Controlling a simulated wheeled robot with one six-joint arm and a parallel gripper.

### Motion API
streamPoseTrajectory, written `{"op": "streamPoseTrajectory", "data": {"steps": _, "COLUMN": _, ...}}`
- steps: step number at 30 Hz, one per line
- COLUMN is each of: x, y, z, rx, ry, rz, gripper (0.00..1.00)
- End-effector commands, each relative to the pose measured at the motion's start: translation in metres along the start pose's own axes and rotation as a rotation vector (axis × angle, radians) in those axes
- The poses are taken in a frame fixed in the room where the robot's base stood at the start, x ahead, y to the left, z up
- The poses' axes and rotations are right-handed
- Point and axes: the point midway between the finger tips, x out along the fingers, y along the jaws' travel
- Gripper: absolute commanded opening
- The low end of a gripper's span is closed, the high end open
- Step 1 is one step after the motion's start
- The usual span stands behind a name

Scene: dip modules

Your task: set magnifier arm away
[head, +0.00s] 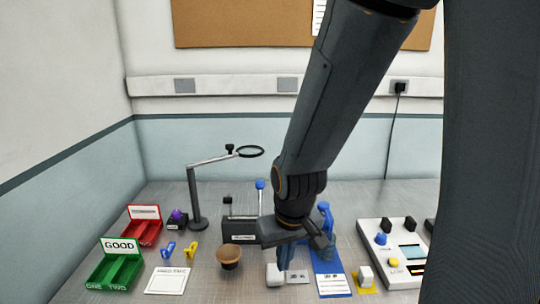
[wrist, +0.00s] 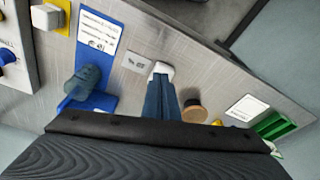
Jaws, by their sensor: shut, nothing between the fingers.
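The magnifier arm (head: 212,160) is a pale bar on a dark upright post (head: 195,200) at the back left of the bench in the head view. Its black-rimmed round lens (head: 250,151) reaches out to the right, and a dark knob (head: 229,148) sits on the bar. My gripper (head: 283,266) is low over the middle of the bench, right of and nearer than the magnifier. Its blue fingers (wrist: 163,78) are together and empty, with their tips beside a small white block (head: 274,274). The magnifier does not show in the wrist view.
A green GOOD bin (head: 108,268) and a red bin (head: 148,230) stand left. A brown-topped cup (head: 229,254) and a dark box (head: 240,229) are near the gripper. A blue fixture (head: 331,284) and a white control panel (head: 372,237) are on the right.

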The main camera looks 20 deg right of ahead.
Motion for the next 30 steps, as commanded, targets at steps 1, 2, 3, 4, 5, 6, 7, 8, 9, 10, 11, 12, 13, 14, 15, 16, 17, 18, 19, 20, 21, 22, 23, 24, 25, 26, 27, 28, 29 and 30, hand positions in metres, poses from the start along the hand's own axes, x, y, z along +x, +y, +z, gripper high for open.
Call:
{"op": "streamPoseTrajectory", "data": {"steps": 1, "x": 0.005, "y": 0.003, "z": -0.011, "rx": -0.001, "ry": 0.046, "rz": 0.003, "gripper": 0.00}}
{"op": "streamPoseTrajectory", "data": {"steps": 2, "x": 0.008, "y": 0.005, "z": -0.021, "rx": -0.003, "ry": 0.084, "rz": 0.006, "gripper": 0.00}}
{"op": "streamPoseTrajectory", "data": {"steps": 3, "x": 0.012, "y": 0.008, "z": -0.034, "rx": -0.006, "ry": 0.139, "rz": 0.009, "gripper": 0.00}}
{"op": "streamPoseTrajectory", "data": {"steps": 4, "x": 0.015, "y": 0.010, "z": -0.045, "rx": -0.009, "ry": 0.184, "rz": 0.011, "gripper": 0.00}}
{"op": "streamPoseTrajectory", "data": {"steps": 5, "x": 0.017, "y": 0.013, "z": -0.056, "rx": -0.010, "ry": 0.231, "rz": 0.014, "gripper": 0.00}}
{"op": "streamPoseTrajectory", "data": {"steps": 6, "x": 0.019, "y": 0.015, "z": -0.071, "rx": -0.012, "ry": 0.296, "rz": 0.014, "gripper": 0.00}}
{"op": "streamPoseTrajectory", "data": {"steps": 7, "x": 0.020, "y": 0.017, "z": -0.081, "rx": -0.015, "ry": 0.344, "rz": 0.014, "gripper": 0.00}}
{"op": "streamPoseTrajectory", "data": {"steps": 8, "x": 0.020, "y": 0.019, "z": -0.092, "rx": -0.018, "ry": 0.392, "rz": 0.015, "gripper": 0.00}}
{"op": "streamPoseTrajectory", "data": {"steps": 9, "x": 0.019, "y": 0.021, "z": -0.105, "rx": -0.022, "ry": 0.457, "rz": 0.014, "gripper": 0.00}}
{"op": "streamPoseTrajectory", "data": {"steps": 10, "x": 0.019, "y": 0.022, "z": -0.114, "rx": -0.025, "ry": 0.504, "rz": 0.014, "gripper": 0.00}}
{"op": "streamPoseTrajectory", "data": {"steps": 11, "x": 0.017, "y": 0.023, "z": -0.124, "rx": -0.027, "ry": 0.553, "rz": 0.013, "gripper": 0.00}}
{"op": "streamPoseTrajectory", "data": {"steps": 12, "x": 0.014, "y": 0.025, "z": -0.135, "rx": -0.031, "ry": 0.617, "rz": 0.011, "gripper": 0.00}}
{"op": "streamPoseTrajectory", "data": {"steps": 13, "x": 0.012, "y": 0.025, "z": -0.143, "rx": -0.034, "ry": 0.663, "rz": 0.009, "gripper": 0.00}}
{"op": "streamPoseTrajectory", "data": {"steps": 14, "x": 0.008, "y": 0.026, "z": -0.150, "rx": -0.037, "ry": 0.710, "rz": 0.006, "gripper": 0.00}}
{"op": "streamPoseTrajectory", "data": {"steps": 15, "x": 0.004, "y": 0.026, "z": -0.159, "rx": -0.039, "ry": 0.769, "rz": 0.003, "gripper": 0.00}}
{"op": "streamPoseTrajectory", "data": {"steps": 16, "x": 0.000, "y": 0.027, "z": -0.164, "rx": -0.040, "ry": 0.812, "rz": 0.000, "gripper": 0.00}}
{"op": "streamPoseTrajectory", "data": {"steps": 17, "x": -0.004, "y": 0.027, "z": -0.170, "rx": -0.042, "ry": 0.855, "rz": -0.003, "gripper": 0.00}}
{"op": "streamPoseTrajectory", "data": {"steps": 18, "x": -0.010, "y": 0.027, "z": -0.176, "rx": -0.044, "ry": 0.910, "rz": -0.008, "gripper": 0.00}}
{"op": "streamPoseTrajectory", "data": {"steps": 19, "x": -0.015, "y": 0.027, "z": -0.180, "rx": -0.045, "ry": 0.951, "rz": -0.012, "gripper": 0.00}}
{"op": "streamPoseTrajectory", "data": {"steps": 20, "x": -0.020, "y": 0.028, "z": -0.184, "rx": -0.045, "ry": 0.992, "rz": -0.016, "gripper": 0.00}}
{"op": "streamPoseTrajectory", "data": {"steps": 21, "x": -0.026, "y": 0.028, "z": -0.188, "rx": -0.045, "ry": 1.045, "rz": -0.021, "gripper": 0.00}}
{"op": "streamPoseTrajectory", "data": {"steps": 22, "x": -0.032, "y": 0.028, "z": -0.191, "rx": -0.046, "ry": 1.085, "rz": -0.025, "gripper": 0.00}}
{"op": "streamPoseTrajectory", "data": {"steps": 23, "x": -0.037, "y": 0.029, "z": -0.193, "rx": -0.046, "ry": 1.122, "rz": -0.029, "gripper": 0.00}}
{"op": "streamPoseTrajectory", "data": {"steps": 24, "x": -0.044, "y": 0.029, "z": -0.195, "rx": -0.045, "ry": 1.169, "rz": -0.034, "gripper": 0.00}}
{"op": "streamPoseTrajectory", "data": {"steps": 25, "x": -0.048, "y": 0.029, "z": -0.196, "rx": -0.044, "ry": 1.200, "rz": -0.038, "gripper": 0.00}}
{"op": "streamPoseTrajectory", "data": {"steps": 26, "x": -0.053, "y": 0.029, "z": -0.197, "rx": -0.043, "ry": 1.230, "rz": -0.041, "gripper": 0.00}}
{"op": "streamPoseTrajectory", "data": {"steps": 27, "x": -0.059, "y": 0.029, "z": -0.198, "rx": -0.042, "ry": 1.263, "rz": -0.046, "gripper": 0.00}}
{"op": "streamPoseTrajectory", "data": {"steps": 28, "x": -0.062, "y": 0.029, "z": -0.198, "rx": -0.042, "ry": 1.285, "rz": -0.049, "gripper": 0.00}}
{"op": "streamPoseTrajectory", "data": {"steps": 29, "x": -0.065, "y": 0.029, "z": -0.198, "rx": -0.041, "ry": 1.304, "rz": -0.051, "gripper": 0.00}}
{"op": "streamPoseTrajectory", "data": {"steps": 30, "x": -0.069, "y": 0.030, "z": -0.199, "rx": -0.040, "ry": 1.324, "rz": -0.053, "gripper": 0.00}}
